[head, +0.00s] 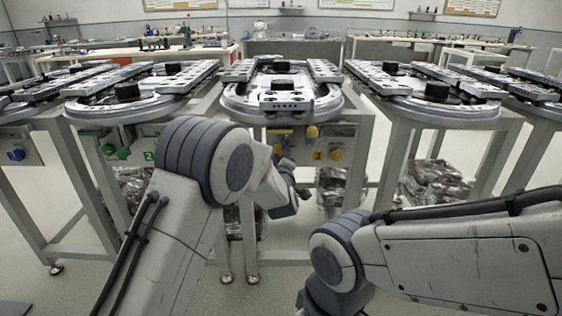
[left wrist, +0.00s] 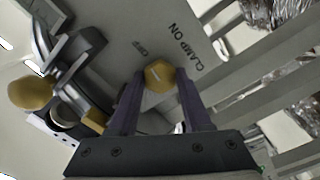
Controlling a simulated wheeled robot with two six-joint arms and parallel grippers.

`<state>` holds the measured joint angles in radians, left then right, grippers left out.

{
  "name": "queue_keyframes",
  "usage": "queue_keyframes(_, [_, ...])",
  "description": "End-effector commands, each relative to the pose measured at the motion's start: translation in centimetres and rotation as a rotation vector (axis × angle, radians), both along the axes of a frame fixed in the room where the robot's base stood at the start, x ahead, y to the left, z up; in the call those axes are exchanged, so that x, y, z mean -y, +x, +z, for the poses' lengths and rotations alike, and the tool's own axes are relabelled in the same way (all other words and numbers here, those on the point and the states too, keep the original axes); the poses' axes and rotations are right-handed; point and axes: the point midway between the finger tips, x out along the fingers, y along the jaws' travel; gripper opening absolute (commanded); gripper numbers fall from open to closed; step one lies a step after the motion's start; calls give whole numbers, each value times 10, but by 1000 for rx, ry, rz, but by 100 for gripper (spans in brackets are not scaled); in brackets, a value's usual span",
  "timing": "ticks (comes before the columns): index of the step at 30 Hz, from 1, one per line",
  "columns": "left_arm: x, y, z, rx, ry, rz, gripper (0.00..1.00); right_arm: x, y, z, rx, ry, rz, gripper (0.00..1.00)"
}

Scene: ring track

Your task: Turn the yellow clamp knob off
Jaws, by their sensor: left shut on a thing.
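The yellow clamp knob (left wrist: 158,74) sits on a grey panel in the left wrist view, between the words OFF and CLAMP ON. A pale line crosses its face, slanting up to the right, roughly toward CLAMP ON. My left gripper (left wrist: 160,88) is shut on this knob, with a dark finger on each side. In the head view my left gripper (head: 284,164) is small, at the front of the middle station, and hides much of the spot it touches. My right gripper is out of view; only its arm shows at the lower right.
The middle ring track (head: 240,107) stands above the panel. A round yellow knob (left wrist: 30,93) with a metal bracket is left of the gripper in the wrist view. Table legs and wrapped bundles (head: 435,182) are below.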

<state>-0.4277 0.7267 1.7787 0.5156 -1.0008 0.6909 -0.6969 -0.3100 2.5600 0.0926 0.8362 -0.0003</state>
Motion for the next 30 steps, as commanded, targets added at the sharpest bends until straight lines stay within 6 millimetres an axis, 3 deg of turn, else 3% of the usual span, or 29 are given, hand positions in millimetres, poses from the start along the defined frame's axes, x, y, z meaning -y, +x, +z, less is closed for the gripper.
queue_keyframes(9, [2, -1, -3, -4, -123, -3, 0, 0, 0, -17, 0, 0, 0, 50])
queue_keyframes(26, [2, -1, -2, -6, -150, -4, 0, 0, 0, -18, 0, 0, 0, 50])
queue_keyframes(27, [2, -1, -2, -6, -150, -4, 64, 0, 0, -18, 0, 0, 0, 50])
queue_keyframes(28, [2, -1, -2, -6, -150, -4, 75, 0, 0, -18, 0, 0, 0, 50])
queue_keyframes(30, [1, -1, -2, -5, -149, -3, 79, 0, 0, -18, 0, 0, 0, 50])
